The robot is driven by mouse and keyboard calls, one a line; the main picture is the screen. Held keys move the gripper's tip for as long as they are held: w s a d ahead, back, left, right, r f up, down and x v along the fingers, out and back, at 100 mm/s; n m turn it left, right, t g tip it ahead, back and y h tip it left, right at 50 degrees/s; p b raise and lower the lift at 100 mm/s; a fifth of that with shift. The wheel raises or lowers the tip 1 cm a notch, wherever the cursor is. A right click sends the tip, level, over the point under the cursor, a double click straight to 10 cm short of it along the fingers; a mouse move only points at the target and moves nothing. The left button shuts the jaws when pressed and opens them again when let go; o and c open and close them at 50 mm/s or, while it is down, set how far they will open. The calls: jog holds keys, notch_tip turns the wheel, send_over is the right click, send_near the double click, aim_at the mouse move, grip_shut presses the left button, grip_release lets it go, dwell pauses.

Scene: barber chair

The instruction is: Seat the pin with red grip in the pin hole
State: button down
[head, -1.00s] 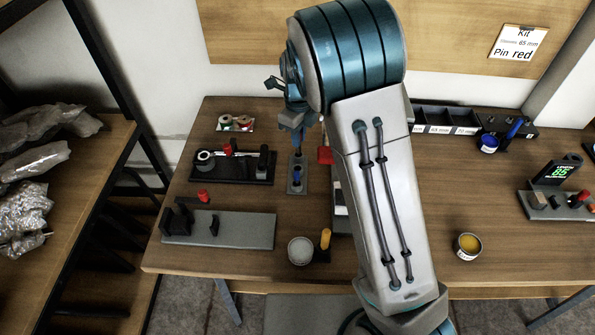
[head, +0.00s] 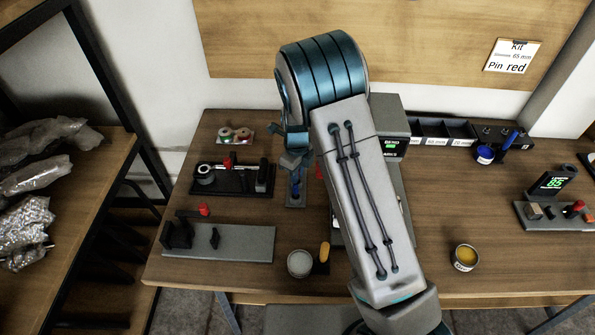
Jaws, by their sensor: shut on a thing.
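My gripper (head: 295,172) is at the narrow grey block (head: 296,203) near the table's back left, pointing down over it. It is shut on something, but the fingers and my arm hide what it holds. I cannot make out the pin with red grip or the pin hole for certain. Another small red part (head: 228,161) is on the black tray (head: 240,191). A red patch (head: 319,171) shows just right of my gripper, partly hidden by my arm.
A white round container (head: 300,263) and a yellow-handled item (head: 324,253) stand at the front. A tin (head: 465,257), a display stand (head: 551,183) and labelled bins (head: 430,132) are on the right. A card (head: 513,57) reads "Pin red". My arm covers the table's middle.

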jog(key=shift+f, duration=0.2)
jog(key=c, duration=1.4)
grip_release()
jog(key=shift+c, duration=0.2)
